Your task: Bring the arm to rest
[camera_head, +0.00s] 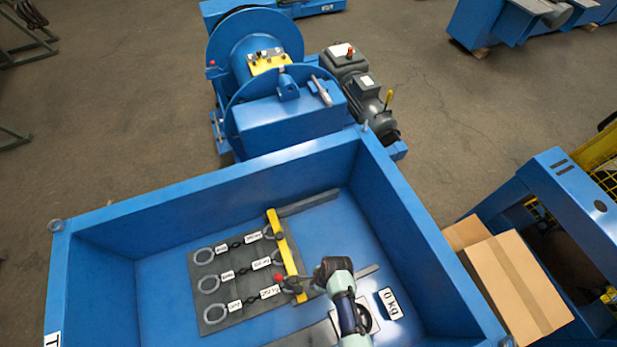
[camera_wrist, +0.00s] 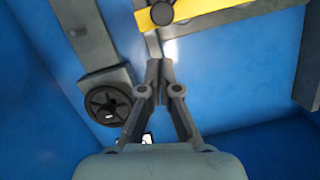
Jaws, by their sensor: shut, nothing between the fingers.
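My gripper (camera_head: 292,284) is inside the blue bin (camera_head: 205,192), at the lower end of the yellow bar (camera_head: 283,240). In the wrist view its two fingers (camera_wrist: 158,68) meet at the tips, with nothing between them. The yellow bar shows ahead of the tips in the wrist view (camera_wrist: 215,12). In the head view the fingers appear close to a red knob (camera_head: 278,278). I cannot tell whether they touch it or the bar. My arm comes in from the lower right and hides part of the bin floor.
A dark board (camera_head: 205,265) with labelled chain pieces and rings lies left of the bar. A handwheel (camera_wrist: 108,104) and a "0 kg" display (camera_head: 389,302) are close to my arm. The bin walls surround it. Cardboard boxes (camera_head: 515,285) stand outside right; a blue drum machine (camera_head: 285,125) stands behind.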

